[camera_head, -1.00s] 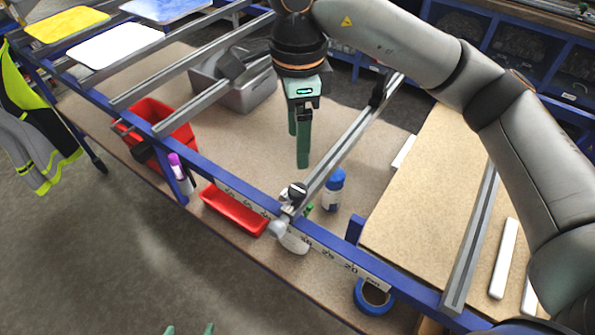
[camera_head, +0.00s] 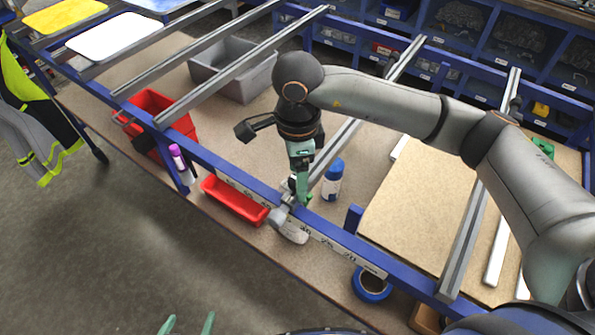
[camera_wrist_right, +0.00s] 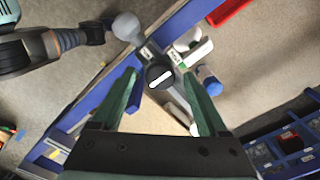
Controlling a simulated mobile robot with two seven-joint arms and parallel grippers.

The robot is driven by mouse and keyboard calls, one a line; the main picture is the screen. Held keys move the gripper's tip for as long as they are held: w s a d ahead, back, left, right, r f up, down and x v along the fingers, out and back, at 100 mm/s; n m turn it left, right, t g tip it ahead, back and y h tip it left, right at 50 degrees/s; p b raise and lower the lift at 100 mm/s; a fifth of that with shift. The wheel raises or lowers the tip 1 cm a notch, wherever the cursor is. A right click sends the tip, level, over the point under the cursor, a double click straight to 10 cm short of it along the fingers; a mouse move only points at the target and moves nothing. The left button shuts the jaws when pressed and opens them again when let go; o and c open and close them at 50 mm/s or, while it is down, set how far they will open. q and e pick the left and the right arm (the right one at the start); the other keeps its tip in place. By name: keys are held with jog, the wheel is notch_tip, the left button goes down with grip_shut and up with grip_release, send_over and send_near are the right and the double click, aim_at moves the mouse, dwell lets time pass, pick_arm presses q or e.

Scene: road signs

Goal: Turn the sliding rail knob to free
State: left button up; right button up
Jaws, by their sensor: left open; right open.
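The sliding rail knob (camera_wrist_right: 160,77), black with a white bar, sits on the rail's end clamp in the right wrist view. A small green-edged label (camera_wrist_right: 176,57) is beside it, too small to read surely. My right gripper (camera_head: 303,198) is open over the clamp; its green fingers stand on either side of the knob in the wrist view. I cannot tell whether they touch it. In the head view the gripper hides the knob; the clamp's grey rounded end (camera_head: 278,216) shows. My left gripper (camera_head: 188,325) is open and empty at the bottom edge, far from the rail.
The blue frame beam (camera_head: 345,238) runs under the clamp. A blue-capped bottle (camera_head: 333,180) stands close to the right gripper. A red tray (camera_head: 233,202), red bin (camera_head: 160,122) and blue tape roll (camera_head: 371,284) are nearby. The floor at front left is clear.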

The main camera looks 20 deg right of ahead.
grip_shut()
dwell(0.5)
